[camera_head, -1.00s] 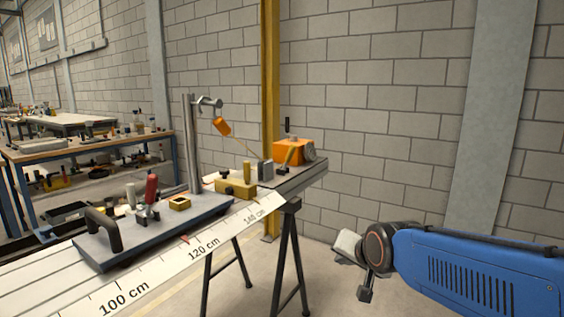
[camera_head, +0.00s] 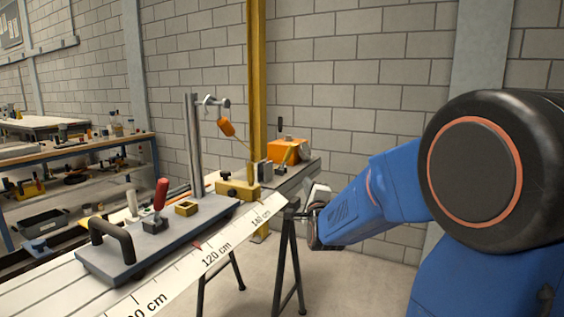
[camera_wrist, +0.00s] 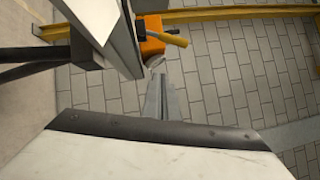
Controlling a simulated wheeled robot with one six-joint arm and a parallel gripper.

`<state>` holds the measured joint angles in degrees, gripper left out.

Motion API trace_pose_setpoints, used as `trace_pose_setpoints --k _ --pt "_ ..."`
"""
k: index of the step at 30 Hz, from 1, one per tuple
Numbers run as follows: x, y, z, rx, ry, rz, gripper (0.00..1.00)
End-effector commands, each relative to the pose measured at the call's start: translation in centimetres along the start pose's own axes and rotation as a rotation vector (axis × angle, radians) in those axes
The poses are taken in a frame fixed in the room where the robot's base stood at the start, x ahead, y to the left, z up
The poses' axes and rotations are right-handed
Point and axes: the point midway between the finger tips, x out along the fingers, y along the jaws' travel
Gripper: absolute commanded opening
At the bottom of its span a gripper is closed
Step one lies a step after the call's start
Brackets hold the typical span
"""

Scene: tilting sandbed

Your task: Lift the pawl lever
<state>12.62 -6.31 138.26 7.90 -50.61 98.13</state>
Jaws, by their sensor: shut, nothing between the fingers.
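A yellow lever (camera_head: 290,154), which I take to be the pawl lever, leans up beside the orange winch housing (camera_head: 283,148) at the bench's far end. In the wrist view the yellow lever (camera_wrist: 168,39) sticks out to the right of the orange housing (camera_wrist: 151,28), near the top. My gripper (camera_wrist: 161,77) is shut and empty, its grey fingers pointing up the picture. The fingertips are below and apart from the lever in that view. In the head view the pale gripper body (camera_head: 319,191) shows beside the bench's far end; its fingers are not clear there.
The tilting bench with its cm scale (camera_head: 218,250) runs along the left on black trestle legs (camera_head: 290,262). On it stand a sled with a black handle (camera_head: 112,236), a red lever (camera_head: 161,193) and a post (camera_head: 194,150). A yellow column (camera_head: 257,90) rises behind.

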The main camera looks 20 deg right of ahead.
Motion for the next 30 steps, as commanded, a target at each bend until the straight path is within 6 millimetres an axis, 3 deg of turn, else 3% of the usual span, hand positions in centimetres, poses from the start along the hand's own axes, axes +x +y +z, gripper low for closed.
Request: trace_pose_setpoints --k 7,21,26,30 --pt "1.2 -0.8 -1.1 0.109 0.007 -0.09 0.0" --pt "1.6 -1.0 -1.1 0.119 0.006 -0.099 0.0" --pt "3.2 -1.1 -1.1 0.118 0.007 -0.098 0.0" --pt "5.5 -1.4 -1.2 0.118 0.007 -0.099 0.0"
